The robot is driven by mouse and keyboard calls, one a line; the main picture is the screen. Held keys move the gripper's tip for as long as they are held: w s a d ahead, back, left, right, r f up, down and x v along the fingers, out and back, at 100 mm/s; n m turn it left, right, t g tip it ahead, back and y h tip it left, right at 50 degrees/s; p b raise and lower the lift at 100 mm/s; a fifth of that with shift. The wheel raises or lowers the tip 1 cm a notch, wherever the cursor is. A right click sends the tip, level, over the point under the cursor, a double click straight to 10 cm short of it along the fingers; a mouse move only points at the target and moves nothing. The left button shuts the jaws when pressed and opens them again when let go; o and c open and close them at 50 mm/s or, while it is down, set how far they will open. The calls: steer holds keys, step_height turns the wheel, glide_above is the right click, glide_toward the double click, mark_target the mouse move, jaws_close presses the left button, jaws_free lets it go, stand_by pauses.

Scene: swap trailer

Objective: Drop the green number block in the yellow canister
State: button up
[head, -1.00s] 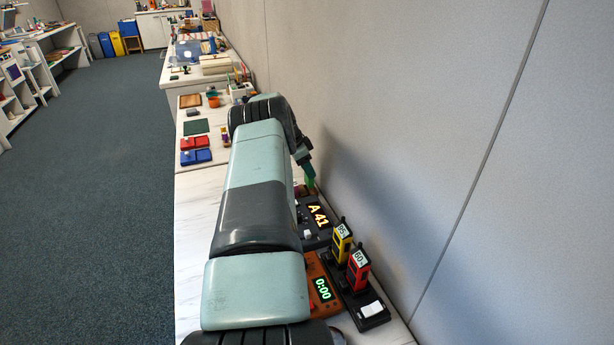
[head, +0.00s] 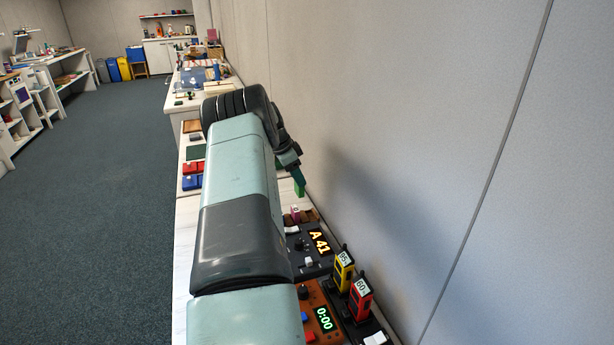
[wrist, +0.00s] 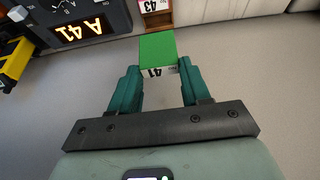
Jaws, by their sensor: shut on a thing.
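My gripper (wrist: 158,75) is shut on a green block (wrist: 158,50) with a white face numbered 41, seen in the wrist view. In the head view the green block (head: 299,188) hangs below my gripper (head: 298,177), raised above the counter and near the wall. A yellow bin (head: 125,68), the only canister-like yellow thing I see, stands on the floor far off at the back left of the head view. My gripper is far from it. My arm hides part of the counter.
A display reading A 41 (head: 319,242), a yellow handset (head: 342,271), a red handset (head: 360,298) and a 0:00 timer (head: 323,318) crowd the near counter. A wooden holder with a block numbered 43 (wrist: 152,6) shows in the wrist view. The carpet (head: 90,220) at left is clear.

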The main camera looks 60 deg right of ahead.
steer(key=w+a+r, duration=0.3)
steer(key=a, duration=0.8)
steer(key=w+a+r, duration=0.3)
steer(key=a+r, duration=0.1)
steer(key=a, duration=0.7)
steer(key=s+a, duration=0.3)
steer(key=a, duration=0.5)
steer(key=shift+s+d+f, duration=0.1)
steer(key=shift+f, duration=1.25)
steer(key=shift+d+f, duration=0.1)
steer(key=shift+f, duration=1.25)
steer(key=o, duration=1.1)
steer(key=shift+r, duration=0.1)
steer(key=v, duration=1)
steer(key=shift+a+r, duration=0.15)
steer(key=shift+r, duration=0.15)
